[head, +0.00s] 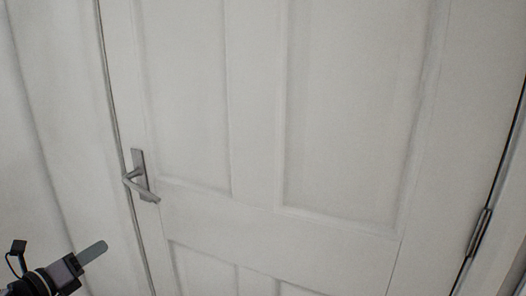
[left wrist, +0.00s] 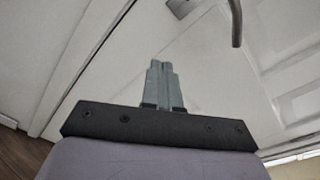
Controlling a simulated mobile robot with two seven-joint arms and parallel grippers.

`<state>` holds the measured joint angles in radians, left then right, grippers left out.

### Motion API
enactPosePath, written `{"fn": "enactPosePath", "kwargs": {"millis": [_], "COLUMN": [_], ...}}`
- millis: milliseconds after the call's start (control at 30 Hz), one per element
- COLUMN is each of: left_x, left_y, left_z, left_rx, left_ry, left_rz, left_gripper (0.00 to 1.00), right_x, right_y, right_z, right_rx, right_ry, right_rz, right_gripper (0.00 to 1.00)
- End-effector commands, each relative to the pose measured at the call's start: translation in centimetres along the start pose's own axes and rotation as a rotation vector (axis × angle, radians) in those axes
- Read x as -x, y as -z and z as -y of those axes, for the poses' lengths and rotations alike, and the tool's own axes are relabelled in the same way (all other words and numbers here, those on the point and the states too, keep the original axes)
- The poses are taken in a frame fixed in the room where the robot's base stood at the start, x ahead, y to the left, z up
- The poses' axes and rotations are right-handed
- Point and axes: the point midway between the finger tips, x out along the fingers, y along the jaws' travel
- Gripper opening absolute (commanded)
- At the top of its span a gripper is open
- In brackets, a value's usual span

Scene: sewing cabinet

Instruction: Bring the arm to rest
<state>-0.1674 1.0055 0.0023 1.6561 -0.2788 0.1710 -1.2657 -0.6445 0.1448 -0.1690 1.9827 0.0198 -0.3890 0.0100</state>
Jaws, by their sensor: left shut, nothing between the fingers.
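My left gripper (head: 92,253) is at the lower left of the head view, below and to the left of the door handle and apart from it. Its fingers are together with nothing between them. The closed fingers also show in the left wrist view (left wrist: 162,84). A grey metal lever handle (head: 142,178) sits on the left side of a white panelled door (head: 255,110). Part of the handle also shows at the top of the left wrist view (left wrist: 237,22), beyond the fingertips. My right gripper is in neither view.
The door fits close along its left edge, beside a white frame and wall (head: 50,130). A metal hinge (head: 479,232) is on the door's right edge. A strip of brown floor (left wrist: 20,152) shows at the lower left of the left wrist view.

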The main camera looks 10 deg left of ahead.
Motion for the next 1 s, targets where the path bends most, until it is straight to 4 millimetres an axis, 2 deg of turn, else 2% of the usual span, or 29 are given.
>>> {"fn": "enactPosePath", "kwargs": {"millis": [33, 100, 267, 400, 600, 700, 800, 1000], "left_x": [0.5, 1.3, 3.6, 6.1, 9.9, 11.4, 12.5, 13.3], "left_y": [2.7, 6.2, 14.0, 20.2, 27.5, 30.0, 31.7, 33.0], "left_z": [0.1, 0.2, 1.1, 3.1, 7.5, 9.7, 11.3, 12.7], "left_rx": [0.160, 0.381, 0.879, 1.312, 1.901, 2.138, 2.310, 2.450], "left_ry": [-0.026, -0.069, -0.187, -0.308, -0.500, -0.585, -0.651, -0.705], "left_rz": [-0.010, -0.018, -0.017, 0.010, 0.100, 0.159, 0.212, 0.263], "left_gripper": [0.00, 0.00, 0.00, 0.00, 0.00, 0.00, 0.00, 0.00], "right_x": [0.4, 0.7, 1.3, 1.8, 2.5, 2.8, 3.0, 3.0], "right_y": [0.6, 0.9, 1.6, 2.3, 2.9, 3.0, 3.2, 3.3], "right_z": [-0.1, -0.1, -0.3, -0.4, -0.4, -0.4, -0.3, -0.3], "right_rx": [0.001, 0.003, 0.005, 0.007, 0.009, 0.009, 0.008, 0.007], "right_ry": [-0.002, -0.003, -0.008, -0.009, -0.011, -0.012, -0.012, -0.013], "right_rz": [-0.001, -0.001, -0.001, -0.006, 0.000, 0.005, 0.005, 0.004], "right_gripper": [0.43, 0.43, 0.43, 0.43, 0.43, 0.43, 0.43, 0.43]}}
